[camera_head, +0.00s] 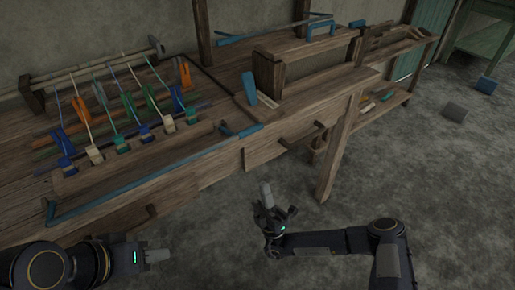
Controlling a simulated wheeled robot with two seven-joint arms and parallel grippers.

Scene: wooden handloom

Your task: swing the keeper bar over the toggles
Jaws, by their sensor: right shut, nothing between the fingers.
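The keeper bar (150,174) is a long blue bar along the loom's front edge, with a short upturned end at the left and a blue end piece at the right. Behind it a row of small blue, white and green toggles (122,146) sits on a wooden rail, with cords running up from them. The bar lies in front of the toggles, not over them. My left gripper (157,256) is low at the left, in front of the loom and apart from the bar; its opening cannot be made out. My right gripper (267,195) is shut and empty, before the table front.
A wooden box frame (268,75) stands on the table to the right, with a blue block (249,88) beside it. A table leg (338,150) stands right of my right gripper. A lower shelf (385,105) holds small pieces. Open floor lies in front.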

